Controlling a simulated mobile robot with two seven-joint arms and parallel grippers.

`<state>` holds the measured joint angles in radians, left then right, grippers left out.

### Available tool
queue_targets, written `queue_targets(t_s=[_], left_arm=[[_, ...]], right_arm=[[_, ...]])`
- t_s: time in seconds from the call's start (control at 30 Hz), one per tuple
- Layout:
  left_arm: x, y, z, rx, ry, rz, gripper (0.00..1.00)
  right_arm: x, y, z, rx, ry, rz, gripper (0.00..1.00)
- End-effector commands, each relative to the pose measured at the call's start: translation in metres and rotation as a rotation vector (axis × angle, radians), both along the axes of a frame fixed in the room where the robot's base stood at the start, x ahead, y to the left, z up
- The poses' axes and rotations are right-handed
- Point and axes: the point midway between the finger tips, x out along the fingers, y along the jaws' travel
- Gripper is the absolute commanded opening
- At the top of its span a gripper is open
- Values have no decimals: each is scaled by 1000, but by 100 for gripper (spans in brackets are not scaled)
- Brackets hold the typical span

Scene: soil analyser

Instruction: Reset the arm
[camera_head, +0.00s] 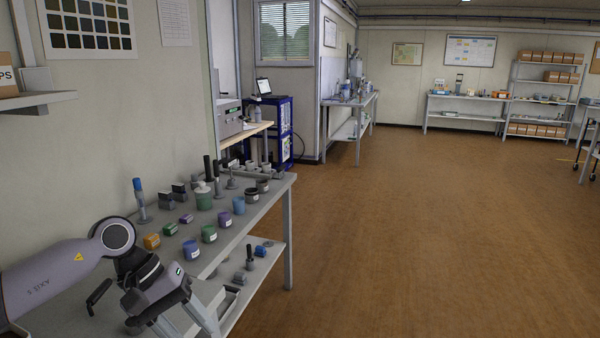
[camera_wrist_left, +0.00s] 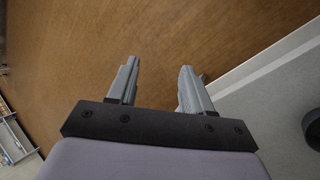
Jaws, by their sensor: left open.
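My left arm (camera_head: 50,280) comes in from the left in the head view, bent over the near end of the grey workbench (camera_head: 265,207). My left gripper (camera_head: 187,325) hangs off the wrist near the bench's front edge, its fingers pointing down. In the left wrist view the two grey fingers (camera_wrist_left: 158,70) stand apart with nothing between them. Brown floor lies beyond them, and a pale bench edge (camera_wrist_left: 275,85) is to their right. My right gripper is in neither view.
Several small jars, including a blue one (camera_head: 191,250) and a green one (camera_head: 208,233), stand on the bench near my gripper. An orange block (camera_head: 152,241) and a blue-capped tool (camera_head: 139,198) are behind. The brown floor (camera_head: 420,230) to the right is clear.

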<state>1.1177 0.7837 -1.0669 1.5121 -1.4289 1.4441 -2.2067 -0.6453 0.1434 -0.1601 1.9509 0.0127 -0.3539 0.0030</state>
Motion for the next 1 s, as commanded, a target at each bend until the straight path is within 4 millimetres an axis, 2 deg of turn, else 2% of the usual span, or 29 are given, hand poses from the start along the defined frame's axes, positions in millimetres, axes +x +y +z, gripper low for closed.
queue_targets(t_s=[0.03, 0.1, 0.2, 0.3, 0.4, 0.53, 0.67, 0.77, 0.87, 0.9, 1.0], left_arm=[[-11, -29, -9, -106, 74, 56, 50], [-23, -63, -12, -249, 184, 153, 50], [-38, -105, -10, -444, 375, 301, 50], [-49, -136, -2, -627, 603, 458, 50], [-55, -156, 8, -794, 864, 619, 50], [-54, -165, 16, -988, 1242, 829, 50], [-47, -159, 14, -1154, 1659, 1032, 50], [-41, -144, 2, -1266, 2001, 1179, 50], [-38, -123, -21, -1368, 2361, 1308, 50], [-38, -113, -33, 1373, -2449, -1321, 50], [-46, -87, -68, 1149, -2206, -1102, 50]], right_arm=[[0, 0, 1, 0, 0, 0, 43], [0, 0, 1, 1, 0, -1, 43], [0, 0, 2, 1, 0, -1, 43], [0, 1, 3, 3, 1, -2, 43], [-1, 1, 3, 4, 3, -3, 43], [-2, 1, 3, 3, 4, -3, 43], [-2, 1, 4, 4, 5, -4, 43], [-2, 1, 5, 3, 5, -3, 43], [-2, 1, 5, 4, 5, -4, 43], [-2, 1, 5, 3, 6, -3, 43], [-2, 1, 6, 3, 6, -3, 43]])
